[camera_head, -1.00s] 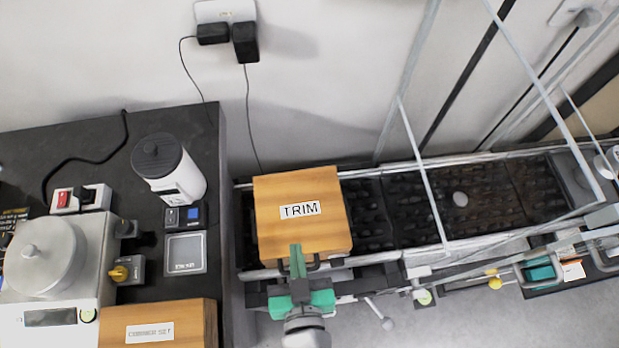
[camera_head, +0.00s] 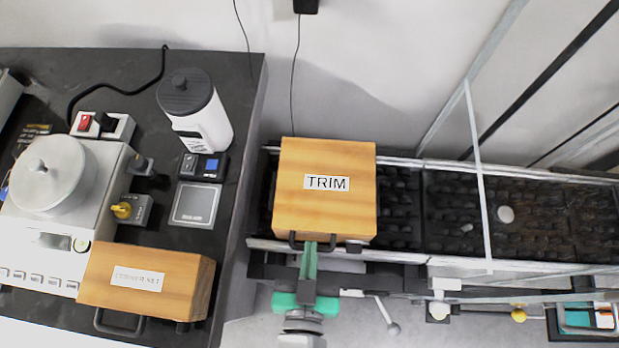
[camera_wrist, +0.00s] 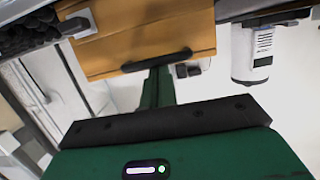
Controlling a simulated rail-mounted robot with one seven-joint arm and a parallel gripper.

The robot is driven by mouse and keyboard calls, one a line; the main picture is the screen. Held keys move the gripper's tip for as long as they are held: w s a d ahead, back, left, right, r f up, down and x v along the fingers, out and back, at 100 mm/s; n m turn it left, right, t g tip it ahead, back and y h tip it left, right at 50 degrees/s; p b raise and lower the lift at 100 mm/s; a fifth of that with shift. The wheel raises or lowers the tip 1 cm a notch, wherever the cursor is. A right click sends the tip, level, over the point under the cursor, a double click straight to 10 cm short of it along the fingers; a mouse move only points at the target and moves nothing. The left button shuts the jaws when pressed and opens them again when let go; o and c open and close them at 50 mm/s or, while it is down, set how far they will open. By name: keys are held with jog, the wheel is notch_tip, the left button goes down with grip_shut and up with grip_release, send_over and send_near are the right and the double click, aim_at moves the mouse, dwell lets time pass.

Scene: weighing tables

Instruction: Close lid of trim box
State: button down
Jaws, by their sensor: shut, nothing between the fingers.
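The wooden trim box (camera_head: 325,214) with a white TRIM label sits on the dark rack beside the black table. Its lid looks down flat over the top in the head view. A dark handle shows at its front edge. In the wrist view the box (camera_wrist: 150,48) fills the top, with its handle across the middle. My gripper (camera_head: 309,255) has green fingers that are together and empty. Their tip is right at the front handle in the head view; whether it touches cannot be told.
A second labelled wooden box (camera_head: 146,285) stands at the front of the black table (camera_head: 230,110). A scale with a round pot (camera_head: 48,172), a white canister (camera_head: 197,112) and a small plate (camera_head: 197,203) stand there. A slanting metal frame (camera_head: 478,165) rises over the rack to the right.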

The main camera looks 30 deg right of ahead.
jog(key=shift+s+a+f+g, duration=0.1)
jog(key=shift+s+f+g, duration=0.1)
jog(key=shift+f, duration=0.45)
jog(key=shift+s+a+f+g, duration=0.1)
jog(key=shift+f+g, duration=0.1)
jog(key=shift+f, duration=0.4)
notch_tip(320, 180, up, 5)
jog(key=p, duration=0.4)
jog(key=s+a+f+p, duration=0.2)
jog(key=s+a+f, duration=0.1)
jog(key=s, duration=0.4)
jog(key=shift+s+a+f+t+p, duration=0.15)
jog(key=shift+a+f+t+p, duration=0.2)
jog(key=shift+a, duration=0.45)
